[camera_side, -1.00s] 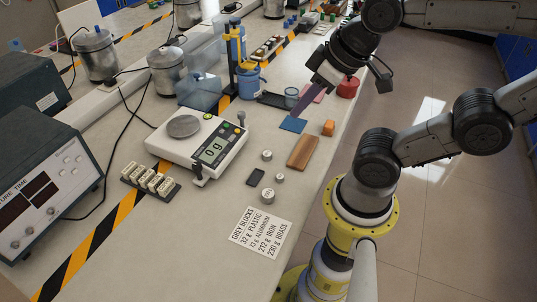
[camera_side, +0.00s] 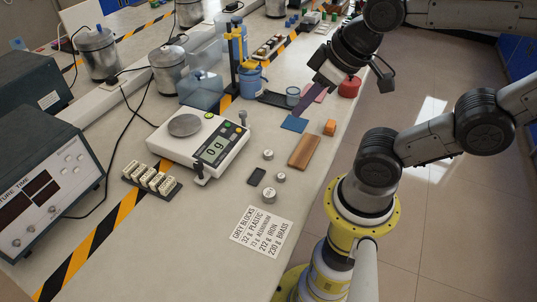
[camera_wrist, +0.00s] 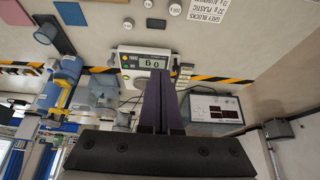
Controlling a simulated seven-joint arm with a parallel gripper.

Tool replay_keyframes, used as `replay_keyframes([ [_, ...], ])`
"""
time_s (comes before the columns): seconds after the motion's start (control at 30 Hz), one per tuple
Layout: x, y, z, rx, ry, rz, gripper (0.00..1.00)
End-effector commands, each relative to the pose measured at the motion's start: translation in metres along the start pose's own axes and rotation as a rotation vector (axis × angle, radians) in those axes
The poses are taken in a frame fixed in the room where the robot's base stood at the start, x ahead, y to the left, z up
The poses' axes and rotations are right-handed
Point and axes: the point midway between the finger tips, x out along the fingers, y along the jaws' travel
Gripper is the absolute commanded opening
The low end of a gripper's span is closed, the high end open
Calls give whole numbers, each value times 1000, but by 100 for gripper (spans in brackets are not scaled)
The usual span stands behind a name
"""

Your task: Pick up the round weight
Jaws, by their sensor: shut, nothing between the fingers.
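Three small round silver weights stand on the bench right of the scale in the side view: a far one (camera_side: 268,154), a middle one (camera_side: 280,178) and a larger near one (camera_side: 269,194).
The scale (camera_side: 211,168) reads 0 g, left of the weights. A dark flat block (camera_side: 257,177), a brown wooden block (camera_side: 304,151), an orange cube (camera_side: 330,128) and a blue square (camera_side: 293,124) lie nearby. A printed card (camera_side: 262,231) lies in front. Blue-and-yellow apparatus (camera_side: 247,75) stands behind.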

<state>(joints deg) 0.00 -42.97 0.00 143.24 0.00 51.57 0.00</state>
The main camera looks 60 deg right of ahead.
Motion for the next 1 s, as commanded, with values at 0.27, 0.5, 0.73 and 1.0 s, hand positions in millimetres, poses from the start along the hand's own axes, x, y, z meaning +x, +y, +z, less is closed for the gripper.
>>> replay_keyframes([
  [0.27, 0, 0, 0, 0, 0, 0, 0],
  [0.5, 0, 0, 0, 0, 0, 0, 23],
  [0.73, 0, 0, 0, 0, 0, 0, 65],
  [1.0, 0, 0, 0, 0, 0, 0, 72],
])
